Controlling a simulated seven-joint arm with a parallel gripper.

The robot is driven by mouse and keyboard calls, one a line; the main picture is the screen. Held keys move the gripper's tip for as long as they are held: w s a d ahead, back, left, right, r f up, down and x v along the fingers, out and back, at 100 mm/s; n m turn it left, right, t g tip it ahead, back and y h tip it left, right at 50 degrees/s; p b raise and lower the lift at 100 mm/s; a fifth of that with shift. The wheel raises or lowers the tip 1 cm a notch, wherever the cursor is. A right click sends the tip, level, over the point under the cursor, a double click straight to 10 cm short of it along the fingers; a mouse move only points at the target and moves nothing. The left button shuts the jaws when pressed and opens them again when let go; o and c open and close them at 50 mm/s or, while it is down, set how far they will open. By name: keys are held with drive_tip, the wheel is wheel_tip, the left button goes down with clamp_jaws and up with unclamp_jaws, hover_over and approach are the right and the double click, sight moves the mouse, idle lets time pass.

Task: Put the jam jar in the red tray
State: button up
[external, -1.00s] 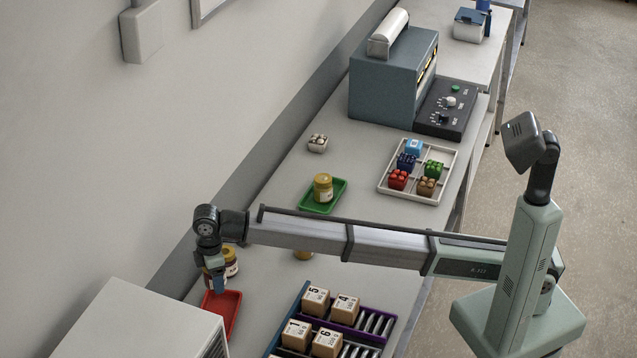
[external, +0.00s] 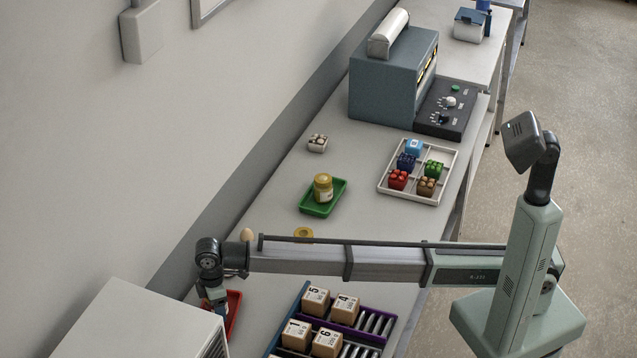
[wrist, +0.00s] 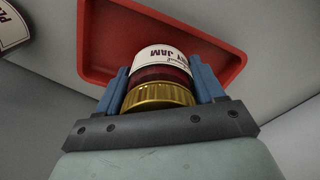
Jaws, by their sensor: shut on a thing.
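My gripper (external: 213,297) is at the left end of the bench, over the red tray (external: 234,308). In the wrist view its blue fingers (wrist: 158,72) are shut on the jam jar (wrist: 160,92), one on each side. The jar has a gold lid, dark red contents and a white label reading JAM. The red tray (wrist: 215,40) shows behind the jar in the wrist view. I cannot tell whether the jar touches the tray floor. In the external view my gripper hides the jar and part of the tray.
Another labelled jar (wrist: 12,28) is cut off at the wrist view's upper left. A white box (external: 145,330) stands close to my gripper.

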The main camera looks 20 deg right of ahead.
drive_tip(key=shift+f, duration=0.85)
drive_tip(key=shift+f, duration=0.15)
drive_tip(key=o, duration=1.3)
wheel_tip(320, 180, up, 12)
drive_tip(key=shift+r, duration=0.15)
